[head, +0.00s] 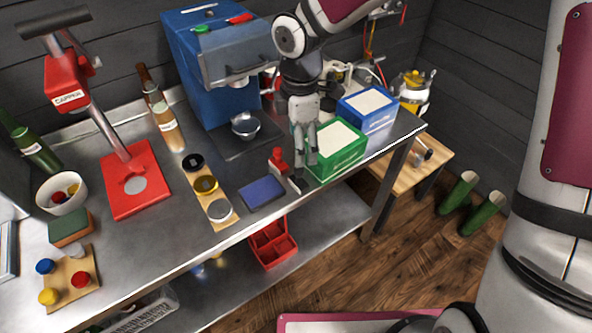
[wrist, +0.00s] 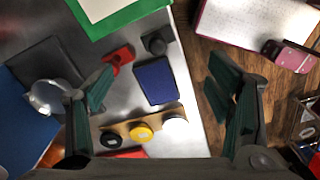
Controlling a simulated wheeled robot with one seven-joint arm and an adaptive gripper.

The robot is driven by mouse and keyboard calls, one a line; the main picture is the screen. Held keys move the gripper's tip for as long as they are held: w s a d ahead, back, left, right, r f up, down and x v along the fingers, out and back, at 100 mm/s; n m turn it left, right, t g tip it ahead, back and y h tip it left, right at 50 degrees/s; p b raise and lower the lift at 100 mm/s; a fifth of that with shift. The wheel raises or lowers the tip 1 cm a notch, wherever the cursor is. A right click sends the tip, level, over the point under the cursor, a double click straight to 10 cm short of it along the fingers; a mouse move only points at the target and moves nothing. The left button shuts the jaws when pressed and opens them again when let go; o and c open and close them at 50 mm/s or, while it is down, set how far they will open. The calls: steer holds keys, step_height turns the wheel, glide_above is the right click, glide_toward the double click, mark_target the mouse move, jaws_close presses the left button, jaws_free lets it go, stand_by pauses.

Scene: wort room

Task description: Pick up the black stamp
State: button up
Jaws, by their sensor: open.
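The black stamp (head: 295,184) stands on the steel bench near its front edge, partly hidden behind my gripper's fingertips in the head view. In the wrist view the black stamp (wrist: 156,42) shows clear, just beyond the blue ink pad and between the spread fingers, toward the top. My gripper (head: 305,162) points down, open and empty, above the bench beside the green box. In the wrist view the gripper's fingers (wrist: 162,88) are wide apart. I cannot tell the exact height of the fingertips above the stamp.
A red stamp (head: 278,160) stands close by, left of the black one. The blue ink pad (head: 262,193) lies left of it. A green box (head: 338,150) stands close at the right. A wooden strip of round tins (head: 220,224) lies further left. The bench's front edge is near.

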glide_above(299, 181)
steer(key=f, duration=0.7)
steer(key=shift+w+a+f, duration=0.1)
steer(key=shift+w+f, duration=0.15)
steer(key=shift+f, duration=0.1)
steer(key=shift+w+f+p, duration=0.15)
steer(key=shift+f+p, duration=0.6)
steer(key=shift+f, duration=2.35)
steer(key=c, duration=1.3)
